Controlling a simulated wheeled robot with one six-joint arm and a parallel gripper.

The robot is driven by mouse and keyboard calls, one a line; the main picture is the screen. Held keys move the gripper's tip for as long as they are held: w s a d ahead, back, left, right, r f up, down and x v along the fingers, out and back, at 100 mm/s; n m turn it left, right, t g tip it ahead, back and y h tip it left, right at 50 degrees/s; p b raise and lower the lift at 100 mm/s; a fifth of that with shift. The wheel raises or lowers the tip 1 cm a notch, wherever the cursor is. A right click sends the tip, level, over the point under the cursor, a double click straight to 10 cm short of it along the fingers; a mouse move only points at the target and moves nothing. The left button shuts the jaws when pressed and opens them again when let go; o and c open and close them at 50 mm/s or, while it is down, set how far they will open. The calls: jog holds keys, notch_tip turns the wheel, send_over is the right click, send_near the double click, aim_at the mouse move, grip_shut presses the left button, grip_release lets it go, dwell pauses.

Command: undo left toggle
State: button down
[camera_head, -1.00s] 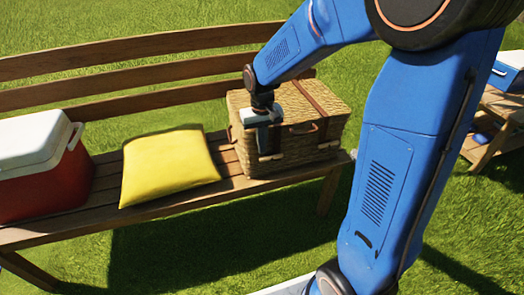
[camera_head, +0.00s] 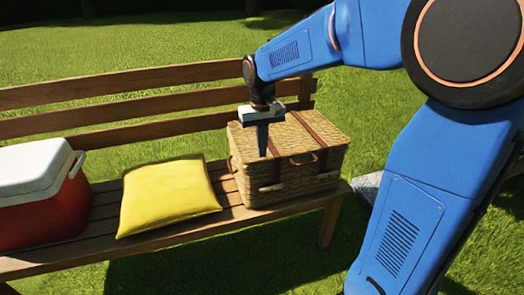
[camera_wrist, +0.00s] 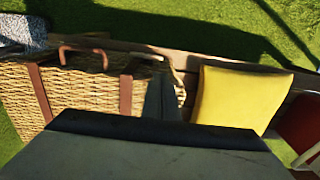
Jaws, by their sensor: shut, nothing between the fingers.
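The wicker picnic basket (camera_head: 301,183) stands closed on the bench, with two brown straps over its lid. The left toggle (camera_head: 270,188) is a pale peg low on the basket's front, below the left strap; the right toggle (camera_head: 328,175) sits farther right. My gripper (camera_head: 263,154) is shut and empty, pointing down at the lid's front edge, above the left toggle. In the wrist view its fingers (camera_wrist: 160,98) show beside a strap (camera_wrist: 126,95). I cannot tell whether the left toggle is fastened.
A yellow cushion (camera_head: 168,196) lies left of the basket on the wooden bench (camera_head: 200,232). A red cooler (camera_head: 62,215) with a white lid stands farther left. The bench backrest (camera_head: 150,72) runs behind them. Open grass lies in front.

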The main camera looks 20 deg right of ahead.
aim_at(265, 188)
jog(key=shift+d+f, duration=0.35)
jog(key=shift+d, duration=0.2)
notch_tip(265, 188, down, 14)
dwell(0.7)
